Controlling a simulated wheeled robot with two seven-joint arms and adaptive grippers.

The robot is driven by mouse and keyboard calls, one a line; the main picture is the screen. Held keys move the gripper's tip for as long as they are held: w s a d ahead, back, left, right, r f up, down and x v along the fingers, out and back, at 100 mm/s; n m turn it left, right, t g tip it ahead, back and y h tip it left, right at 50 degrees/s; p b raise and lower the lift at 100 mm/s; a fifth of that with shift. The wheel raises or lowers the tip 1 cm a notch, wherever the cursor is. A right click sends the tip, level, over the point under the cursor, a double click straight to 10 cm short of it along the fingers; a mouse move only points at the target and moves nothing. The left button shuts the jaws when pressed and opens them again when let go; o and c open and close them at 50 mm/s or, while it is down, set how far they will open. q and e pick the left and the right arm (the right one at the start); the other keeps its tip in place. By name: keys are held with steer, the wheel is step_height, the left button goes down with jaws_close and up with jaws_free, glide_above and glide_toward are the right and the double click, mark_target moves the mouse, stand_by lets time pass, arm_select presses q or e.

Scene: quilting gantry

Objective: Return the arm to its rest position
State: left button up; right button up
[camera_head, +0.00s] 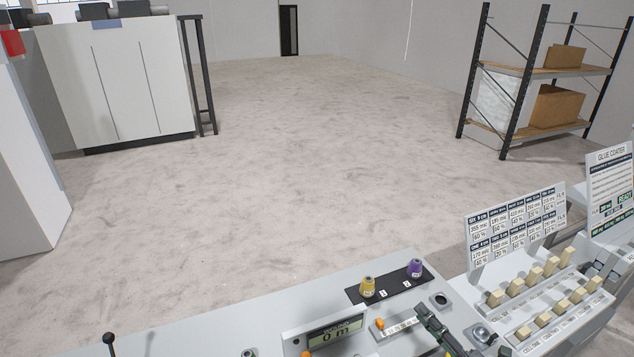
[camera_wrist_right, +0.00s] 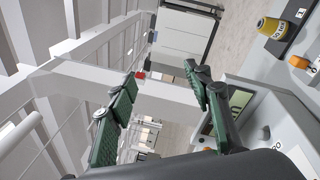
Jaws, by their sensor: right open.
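My right gripper (camera_head: 440,328) shows at the bottom edge of the head view, over the front of the grey control console (camera_head: 260,318). Only part of its dark green fingers shows there. In the right wrist view the two green fingers (camera_wrist_right: 162,98) stand apart with nothing between them. The rest of the right arm is outside the head view or cut off by its lower edge. My left gripper is not in view.
The console carries a yellow knob (camera_head: 368,287), a purple knob (camera_head: 414,268), a small display (camera_head: 335,333) and a slider panel (camera_head: 545,290) with several cream handles. A shelf rack (camera_head: 507,90) and a white cabinet (camera_head: 120,80) stand beyond. The floor between is clear.

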steer(key=s+d+f+m+t+h, duration=0.1)
steer(key=d+f+m+h, duration=0.2)
steer(key=d+m+h, duration=0.5)
steer(key=d+f+m+h, duration=0.3)
steer(key=d+m+h, duration=0.2)
steer(key=d+m, duration=0.3)
steer(key=s+d+f+m+g+h, duration=0.1)
steer(key=s+d+f+m+g, duration=0.15)
steer(key=s+f+m, duration=0.4)
steer(key=s+d+f+m+g+h, duration=0.1)
steer(key=s+f+m+g, duration=0.2)
steer(key=f, duration=0.6)
steer(key=s+a+f+m+g+y, duration=0.4)
steer(key=s+a+f+g, duration=0.5)
steer(key=s+f, duration=0.55)
step_height(320, 180, down, 28)
steer(key=s+a, duration=0.3)
steer(key=s+f+n+g, duration=0.1)
steer(key=s+f+g, duration=0.1)
steer(key=s+f, duration=1.6)
steer(key=shift+s+d+f+y, duration=0.15)
steer(key=shift+f+y, duration=0.25)
steer(key=shift+f, duration=0.05)
